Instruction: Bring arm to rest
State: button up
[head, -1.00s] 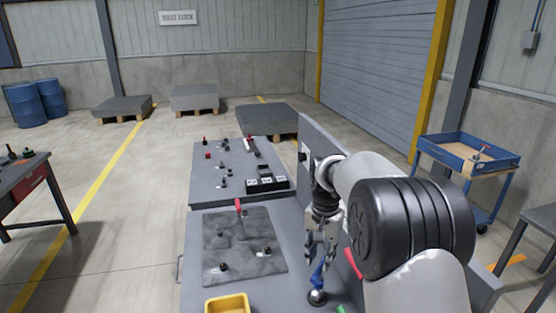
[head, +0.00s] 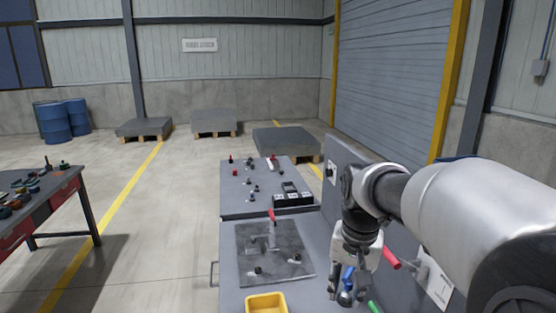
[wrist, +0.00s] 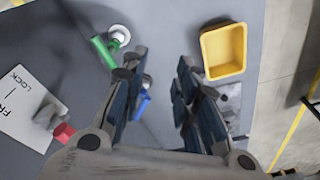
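My arm reaches in from the right in the head view. My gripper (head: 346,286) hangs pointing down over the right side of the near grey bench (head: 228,295). In the wrist view my gripper (wrist: 157,85) has its two fingers well apart, with nothing held between them. A blue-handled part (head: 348,278) stands by the fingers in the head view. In the wrist view the blue part (wrist: 145,100) shows beyond the left finger, which partly hides it. I cannot tell whether they touch.
A yellow bin (head: 266,303) sits at the bench front. A green handle (wrist: 112,45), a red handle (head: 390,257) and a white lettered placard (wrist: 28,110) are close to my gripper. An upright grey panel (head: 345,170) stands behind.

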jog(key=s+n+t, duration=0.3)
jog(key=s+n, duration=0.1)
jog(key=s, duration=1.9)
jog(key=shift+s, duration=0.2)
jog(key=shift+r, duration=0.1)
